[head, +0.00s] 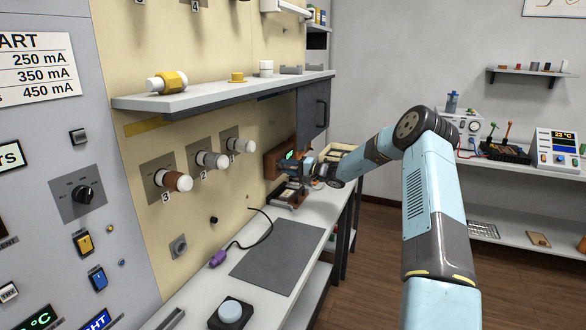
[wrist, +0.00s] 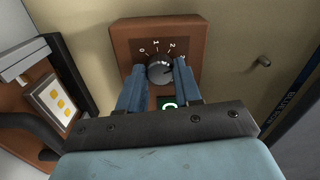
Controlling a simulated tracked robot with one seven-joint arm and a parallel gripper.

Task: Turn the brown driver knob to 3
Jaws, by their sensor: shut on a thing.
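The brown driver box (wrist: 121,42) fills the upper middle of the wrist view, with 0, 1 and 2 legible on its dial. Its round dark knob (wrist: 159,68) sits between the two blue fingers of my gripper (wrist: 158,80), which is shut on it. A light mark shows on the knob's face, but I cannot tell its exact setting.
A grey shelf (head: 225,91) overhangs the bench. A grey mat (head: 278,257) and a dark cable with a purple plug (head: 217,258) lie nearer on the bench. In the wrist view a small peg (wrist: 264,61) sticks out of the wall right of the driver.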

